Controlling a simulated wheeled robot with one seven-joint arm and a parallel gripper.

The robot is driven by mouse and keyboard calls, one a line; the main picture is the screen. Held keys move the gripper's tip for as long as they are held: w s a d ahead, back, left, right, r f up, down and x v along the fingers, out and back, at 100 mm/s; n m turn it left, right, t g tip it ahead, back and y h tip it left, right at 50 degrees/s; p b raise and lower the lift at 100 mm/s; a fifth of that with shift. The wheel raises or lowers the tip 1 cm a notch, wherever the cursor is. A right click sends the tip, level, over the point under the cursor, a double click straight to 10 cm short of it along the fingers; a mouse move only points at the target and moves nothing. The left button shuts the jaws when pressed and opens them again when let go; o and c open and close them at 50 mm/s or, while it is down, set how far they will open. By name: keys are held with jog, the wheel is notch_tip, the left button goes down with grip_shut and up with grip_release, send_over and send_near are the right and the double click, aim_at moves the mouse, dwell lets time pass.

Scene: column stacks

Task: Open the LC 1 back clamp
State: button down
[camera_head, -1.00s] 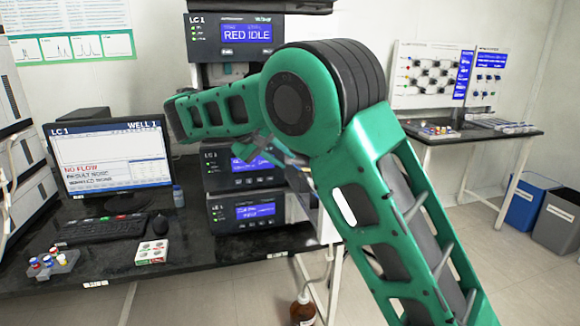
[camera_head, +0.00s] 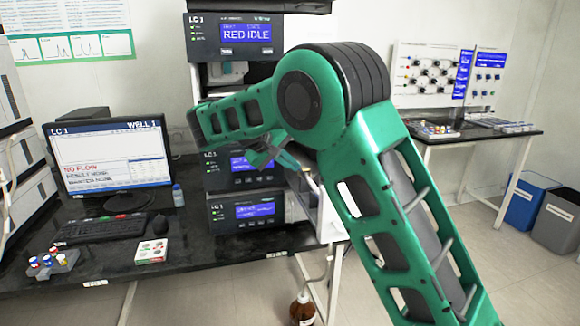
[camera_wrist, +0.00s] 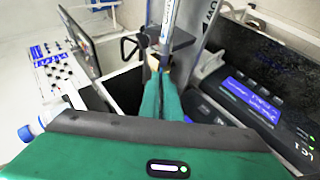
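The LC 1 stack shows in the head view, with its top module (camera_head: 235,37) reading RED IDLE and two lower modules with lit displays. In the wrist view, a slim upright tube with blue marking (camera_wrist: 168,20) stands just ahead of my gripper (camera_wrist: 160,72). A dark looped handle or clamp part (camera_wrist: 130,46) sits beside the tube, left of my fingertips. My teal fingers lie close together with their tips at the tube's lower part. I cannot tell whether they grip anything. In the head view my arm hides most of the stack's right side.
A brown bottle (camera_head: 302,309) stands below. A side table (camera_head: 470,133) and blue bin (camera_head: 528,200) are at the right. A blue-capped bottle (camera_wrist: 30,131) shows in the wrist view.

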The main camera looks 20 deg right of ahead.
aim_at(306, 169)
jog(key=d+y, duration=0.1)
jog(key=y, duration=0.1)
jog(key=d+r+y, duration=0.1)
jog(key=shift+r+m+y, duration=0.2)
jog(key=shift+m+y, duration=0.2)
jog(key=d+y, duration=0.1)
jog(key=y, duration=0.1)
jog(key=d+m+y, duration=0.1)
jog(key=y, duration=0.1)
jog(key=shift+d+r+g, duration=0.2)
jog(key=shift+d+g, duration=0.1)
jog(key=shift+d, duration=0.05)
jog(key=y, duration=0.1)
jog(key=d+y, duration=0.1)
jog(key=y, duration=0.1)
jog(key=d+m+y, duration=0.1)
jog(key=shift+d+f+y, duration=0.2)
jog(key=shift+f+y, duration=0.1)
jog(key=y, duration=0.1)
jog(key=d+f+y, duration=0.1)
jog(key=y, duration=0.1)
jog(key=shift+d+m, duration=0.15)
jog(key=shift+m, duration=0.15)
jog(key=shift+d+f+y, duration=0.2)
jog(key=shift+y, duration=0.5)
